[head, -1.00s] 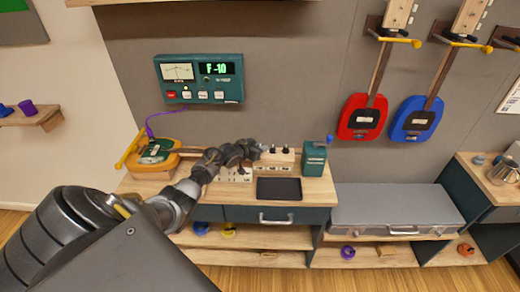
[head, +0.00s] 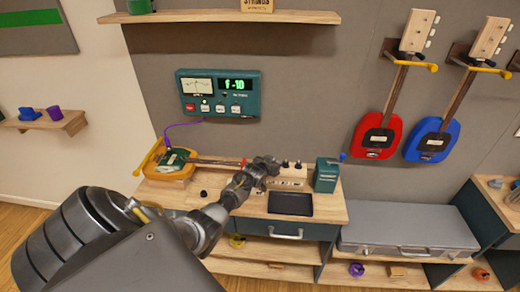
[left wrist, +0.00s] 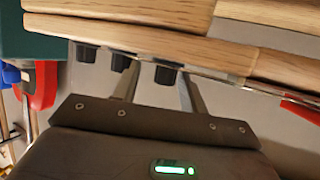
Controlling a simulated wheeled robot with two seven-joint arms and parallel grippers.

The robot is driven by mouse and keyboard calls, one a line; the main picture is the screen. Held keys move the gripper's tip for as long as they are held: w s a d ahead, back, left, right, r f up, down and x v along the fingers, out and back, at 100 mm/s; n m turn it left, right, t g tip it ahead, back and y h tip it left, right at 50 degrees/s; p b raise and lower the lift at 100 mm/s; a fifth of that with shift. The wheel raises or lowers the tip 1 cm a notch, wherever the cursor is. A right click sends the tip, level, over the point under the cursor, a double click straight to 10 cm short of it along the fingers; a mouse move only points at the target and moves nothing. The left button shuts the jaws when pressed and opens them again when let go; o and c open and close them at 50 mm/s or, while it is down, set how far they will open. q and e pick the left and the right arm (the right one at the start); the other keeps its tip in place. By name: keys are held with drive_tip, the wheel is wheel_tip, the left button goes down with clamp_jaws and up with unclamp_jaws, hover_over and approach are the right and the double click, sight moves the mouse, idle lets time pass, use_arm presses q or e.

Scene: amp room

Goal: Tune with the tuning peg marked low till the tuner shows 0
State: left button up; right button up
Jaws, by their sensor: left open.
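The orange guitar (head: 172,172) lies on the bench, its neck pointing right to a pale headstock (head: 291,181) with dark pegs. The green wall tuner (head: 218,94) appears to read "f -10" in green. My left gripper (head: 270,166) is at the headstock, at the left end of its visible pegs. In the left wrist view, a wooden headstock edge (left wrist: 110,35) carries dark pegs. My open left gripper (left wrist: 163,90) has one dark peg (left wrist: 165,75) between its fingers, with two others to the left. No peg marking is readable. My right gripper is out of view.
A teal box (head: 326,176) with a blue crank stands right of the headstock. A dark tray (head: 290,204) lies in front on the bench (head: 330,212). Red (head: 377,138) and blue (head: 430,141) guitars hang on the wall. A grey case (head: 408,232) lies on the right.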

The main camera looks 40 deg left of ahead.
use_arm(q)
drive_tip(key=f+b+v, duration=0.1)
drive_tip(key=v, duration=1)
drive_tip(key=s+d+f+m+g+b, duration=0.1)
drive_tip(key=s+d+f, duration=0.2)
drive_tip(key=f, duration=0.4)
drive_tip(key=s+d+f+g+h+b, duration=0.1)
drive_tip(key=s+d+f+g, duration=0.1)
drive_tip(key=s+d+f, duration=0.2)
drive_tip(key=s+d+f+m+g+h+b, duration=0.1)
drive_tip(key=s+d+f+g, duration=0.1)
drive_tip(key=s+d+f, duration=0.2)
drive_tip(key=s+f, duration=0.3)
drive_tip(key=f, duration=0.5)
drive_tip(key=shift+s+d+f+m, duration=0.2)
drive_tip(key=shift+d+f+m, duration=0.05)
drive_tip(key=shift+m, duration=0.05)
